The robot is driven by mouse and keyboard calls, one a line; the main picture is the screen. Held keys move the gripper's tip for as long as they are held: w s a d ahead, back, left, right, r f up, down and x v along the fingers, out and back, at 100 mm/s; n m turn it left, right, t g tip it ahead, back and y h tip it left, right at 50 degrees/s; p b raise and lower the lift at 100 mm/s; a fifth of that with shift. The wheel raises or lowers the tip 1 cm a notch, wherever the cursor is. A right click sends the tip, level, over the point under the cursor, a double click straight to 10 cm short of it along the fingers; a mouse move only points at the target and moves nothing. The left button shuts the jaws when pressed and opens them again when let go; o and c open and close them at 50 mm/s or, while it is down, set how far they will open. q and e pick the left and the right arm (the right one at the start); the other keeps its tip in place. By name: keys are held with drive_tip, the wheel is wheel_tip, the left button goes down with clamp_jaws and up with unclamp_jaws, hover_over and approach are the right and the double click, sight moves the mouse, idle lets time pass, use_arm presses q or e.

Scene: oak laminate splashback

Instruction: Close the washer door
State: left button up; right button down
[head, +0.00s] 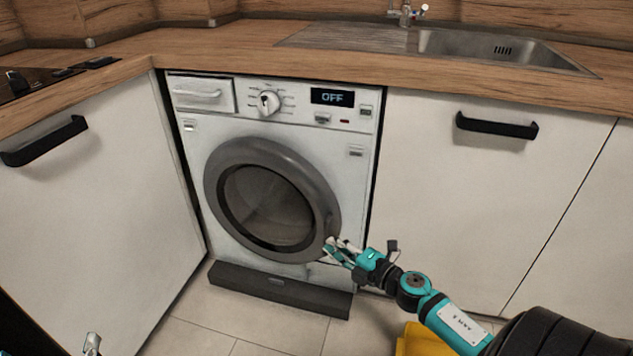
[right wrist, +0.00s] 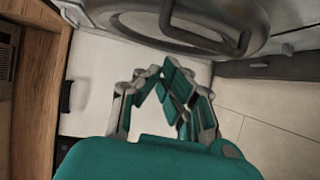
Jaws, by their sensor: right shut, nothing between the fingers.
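The washer (head: 350,180) is a white front-loader under the counter. Its round grey door (head: 225,165) with dark glass lies close to the front panel; I cannot tell whether it is fully latched. The door also shows at the top of the right wrist view (right wrist: 140,18), with its curved handle (right wrist: 205,45). My right gripper (head: 335,247) is at the door's lower right edge, near the handle. In the right wrist view its fingers (right wrist: 162,78) are together, empty, just below the handle; contact is unclear. Only a tip of my left gripper (head: 92,343) shows at bottom left.
White cabinets with black handles flank the washer on the left (head: 90,215) and right (head: 440,190). A wooden counter (head: 220,50) with a sink (head: 500,48) runs above. A dark plinth (head: 280,290) lies below the washer.

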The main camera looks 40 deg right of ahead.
sight(306, 187)
drive_tip(key=s+a+r+m+t+h+p, duration=0.1)
drive_tip(key=s+a+r+m+h+p, duration=0.1)
drive_tip(key=a+r+m+h+p, duration=0.4)
use_arm(q)
drive_tip(key=s+a+f+g+y+b, duration=0.1)
drive_tip(key=s+a+f+g, duration=0.1)
drive_tip(key=s+f+g, duration=0.2)
drive_tip(key=s+a+f+g+y, duration=0.2)
drive_tip(key=s+f+g, duration=0.2)
drive_tip(key=f, duration=0.5)
drive_tip(key=shift+s+f+n+g+b, duration=0.15)
drive_tip(key=shift+f+n+g+b, duration=0.2)
drive_tip(key=shift+g, duration=0.75)
use_arm(e)
drive_tip(key=shift+n+h, duration=0.3)
drive_tip(key=shift+n, duration=0.4)
drive_tip(key=w+d, duration=0.2)
drive_tip(key=w, duration=0.2)
drive_tip(key=w+d+r, duration=0.1)
drive_tip(key=w+d, duration=0.1)
drive_tip(key=w, duration=0.2)
drive_tip(key=w+d+r, duration=0.1)
drive_tip(key=w+d, duration=0.1)
drive_tip(key=w, duration=0.2)
drive_tip(key=shift+d, duration=0.35)
use_arm(q)
drive_tip(key=shift+r, duration=0.1)
